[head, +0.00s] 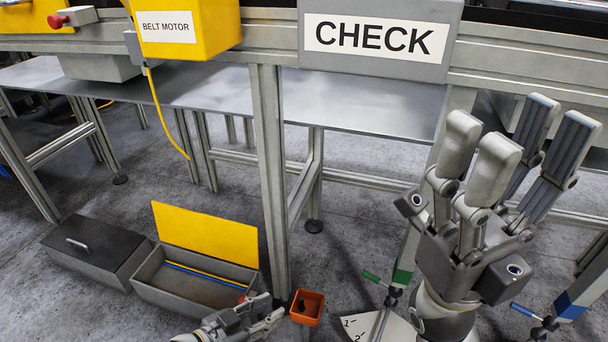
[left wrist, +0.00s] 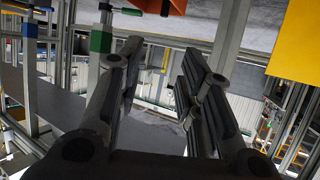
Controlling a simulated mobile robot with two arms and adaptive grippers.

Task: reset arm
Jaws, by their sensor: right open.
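My right gripper (head: 519,130) is large at the right of the head view. Its fingers point up in front of the conveyor frame, spread apart with nothing between them. My left gripper (head: 268,314) shows low at the bottom centre, partly cut off by the picture's edge. It is in front of the open grey toolbox and left of a small orange bin. In the left wrist view its fingers (left wrist: 158,62) stand apart with a clear, empty gap between them.
A conveyor frame with a CHECK sign (head: 367,38) and a yellow belt motor box (head: 190,28) crosses the top. The open toolbox (head: 150,293), a dark closed box (head: 95,252) and the orange bin (head: 307,309) are below. Green-handled (head: 402,277) and blue-handled (head: 566,305) levers stand near my right arm.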

